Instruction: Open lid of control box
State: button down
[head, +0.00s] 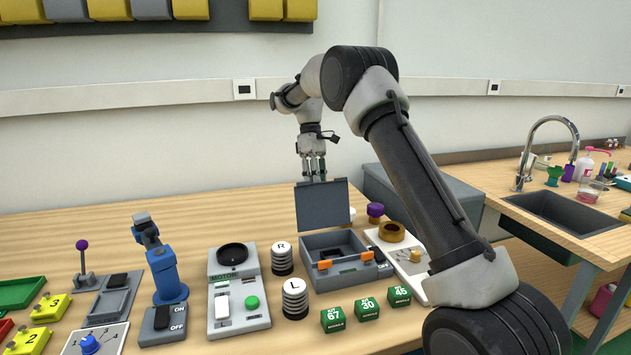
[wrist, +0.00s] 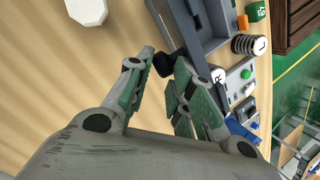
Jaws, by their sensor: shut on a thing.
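The grey control box (head: 345,279) stands on the wooden table, with two orange latches on its front. Its dark grey lid (head: 322,208) is raised and stands roughly upright at the back, leaving the box interior exposed. My gripper (head: 315,176) is at the lid's top edge, with its fingertips partly hidden behind it. In the wrist view my gripper (wrist: 163,57) has a dark piece between its fingertips, beside the lid's edge, and is shut on the lid. The box (wrist: 212,22) also shows there at the top.
Striped cylinders marked R (head: 282,259) and L (head: 295,299) stand left of the box. Green cubes (head: 366,308) sit in front. A panel with a brown ring (head: 391,232) is to the right. Bare table lies to the back left.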

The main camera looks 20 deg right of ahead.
aim_at(319, 191)
jog(key=f, duration=0.3)
jog(key=shift+s+d+g, duration=0.3)
jog(key=shift+s, duration=0.1)
jog(key=c, duration=1.1)
grip_release()
jog(key=shift+w+d+f, duration=0.1)
jog(key=shift+d+f, duration=0.05)
jog(key=shift+d, duration=0.05)
jog(key=o, duration=0.5)
jog(key=shift+w+a, duration=0.1)
jog(key=shift+a, duration=0.15)
jog(key=shift+c, duration=1.3)
jog(key=shift+w+r, duration=0.25)
jog(key=shift+r, duration=0.15)
jog(key=shift+c, duration=0.6)
jog(key=v, duration=0.7)
jog(key=shift+s, duration=0.1)
jog(key=shift+c, duration=0.9)
